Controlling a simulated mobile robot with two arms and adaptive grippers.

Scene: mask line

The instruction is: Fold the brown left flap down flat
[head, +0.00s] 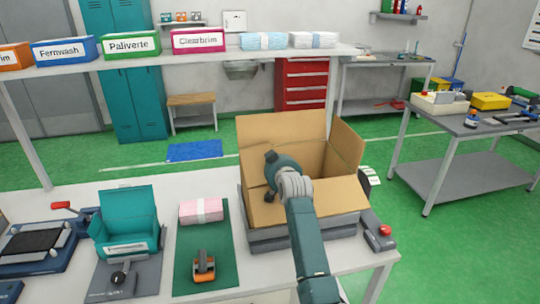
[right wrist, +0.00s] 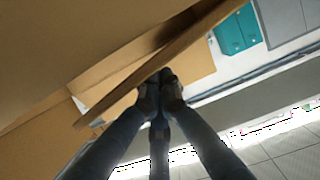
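The open brown cardboard box (head: 322,160) stands on a grey base at the right of the table in the head view. Its back flap (head: 280,130) and right flap (head: 347,147) stand up. A front flap (head: 335,203) slopes toward me. The brown left flap (head: 250,168) seems to be at the left side, partly behind my right gripper (head: 270,172), whose fingers are mostly hidden there. In the right wrist view the right gripper (right wrist: 160,88) has its fingertips together at the edge of a brown cardboard panel (right wrist: 165,60). I cannot tell whether they touch it. My left gripper is out of view.
A pink packet (head: 201,211) and an orange-handled tool (head: 204,266) lie on a green mat left of the box. A teal dispenser (head: 127,225) stands further left. A red-button box (head: 379,232) is right of the box. A shelf (head: 215,57) with labelled boxes spans behind.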

